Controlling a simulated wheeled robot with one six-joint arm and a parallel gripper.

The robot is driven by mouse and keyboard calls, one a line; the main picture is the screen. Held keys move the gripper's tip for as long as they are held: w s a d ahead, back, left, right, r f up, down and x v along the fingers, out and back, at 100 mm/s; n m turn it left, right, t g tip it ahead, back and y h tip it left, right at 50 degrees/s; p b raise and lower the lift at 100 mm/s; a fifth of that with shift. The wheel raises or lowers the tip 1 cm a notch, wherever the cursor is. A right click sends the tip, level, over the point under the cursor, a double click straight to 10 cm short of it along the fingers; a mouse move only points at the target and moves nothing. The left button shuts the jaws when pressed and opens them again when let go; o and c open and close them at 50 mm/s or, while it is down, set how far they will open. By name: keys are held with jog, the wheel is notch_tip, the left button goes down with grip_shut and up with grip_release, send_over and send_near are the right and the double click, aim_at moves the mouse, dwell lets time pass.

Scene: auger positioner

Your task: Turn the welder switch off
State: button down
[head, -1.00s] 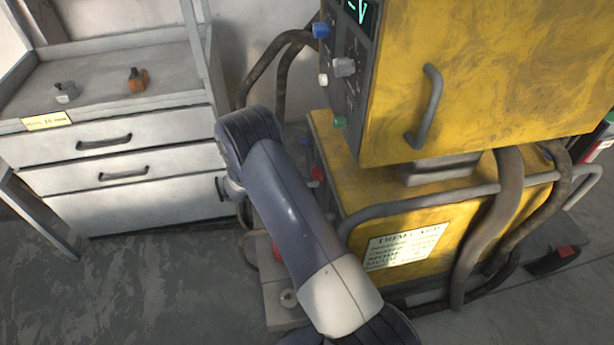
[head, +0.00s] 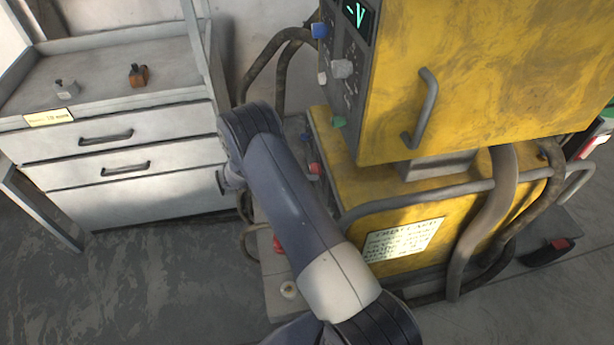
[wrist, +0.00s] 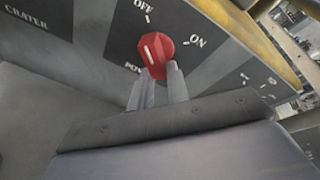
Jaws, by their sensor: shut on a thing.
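The red switch knob (wrist: 156,52) sits on a dark grey panel (wrist: 85,22) in the wrist view, with OFF above it and ON to its right. The white line on the knob points up and slightly left, closer to the OFF mark than to the ON mark. My gripper (wrist: 160,78) is shut on the knob's lower part, its two grey fingers reaching up from below. In the head view my arm hides the gripper, and I cannot clearly make out this knob. The yellow welder (head: 490,80) stands at the right there.
Blue, grey and green knobs and a lit display (head: 357,14) are on the welder's upper panel. Thick hoses (head: 490,225) hang at its front. A grey drawer cabinet (head: 120,165) stands at the left with two small items on top. The floor at lower left is clear.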

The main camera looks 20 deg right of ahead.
jog(key=c, duration=1.4)
grip_release()
jog(key=shift+o, duration=0.2)
jog(key=v, duration=1)
jog(key=shift+a, duration=0.4)
jog(key=shift+d, duration=0.1)
jog(key=x, duration=1)
jog(key=shift+d, duration=0.3)
jog(key=shift+a, duration=0.1)
